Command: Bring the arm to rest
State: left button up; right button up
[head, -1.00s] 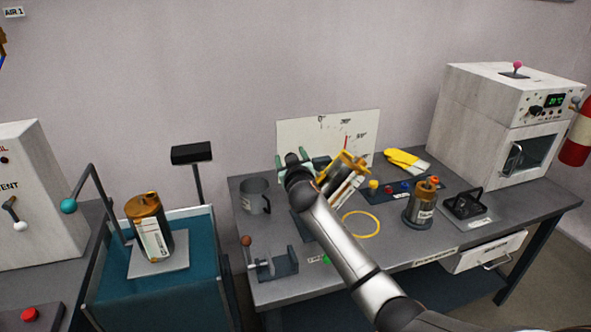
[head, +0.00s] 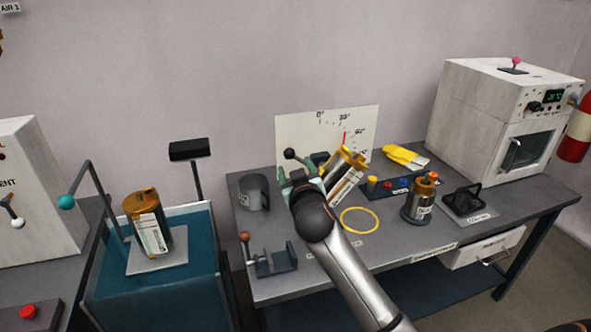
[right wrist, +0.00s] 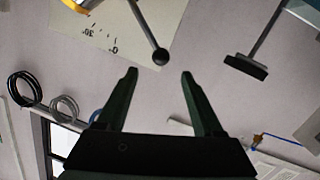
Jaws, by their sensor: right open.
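My right arm reaches in from the bottom over the middle bench. Its gripper (head: 297,178) is open and empty, beside a tilted canister (head: 345,173) with an orange cap, in front of the white angle board (head: 328,135). A lever with a black ball knob (head: 290,153) stands just beyond the fingers. In the right wrist view, the open fingers (right wrist: 158,76) have nothing between them, and the black knob (right wrist: 160,57) shows past their tips, apart from them. My wrist hides part of the canister's stand. My left gripper is not in view.
A grey mug (head: 254,192), a small clamp (head: 272,261), a yellow ring (head: 360,220), another canister (head: 419,200) and a white oven (head: 505,125) are on the bench. A labelled canister (head: 148,222) stands on the blue tank at left.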

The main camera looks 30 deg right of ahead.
dwell(0.3)
jog(key=s+a+f+n+g+y, duration=0.1)
jog(key=s+a+f+y, duration=0.2)
jog(key=f, duration=0.4)
jog(key=s+a+f+n+g, duration=0.1)
jog(key=s+a+f, duration=0.25)
jog(key=f, duration=0.35)
jog(key=s+a+f+n+g+y, duration=0.1)
jog(key=s+a+f+y, duration=0.1)
jog(key=s+f, duration=0.35)
jog(key=s+a+f+g+y, duration=0.1)
jog(key=s+a+f, duration=0.3)
jog(key=s+f, duration=0.3)
jog(key=s+a+f+g+y, duration=0.2)
jog(key=s+a+f, duration=0.2)
jog(key=s+f, duration=0.3)
jog(key=s, duration=0.5)
jog(key=shift+s+a+f+y, duration=0.25)
jog(key=shift+a+y, duration=0.05)
jog(key=shift+a, duration=0.05)
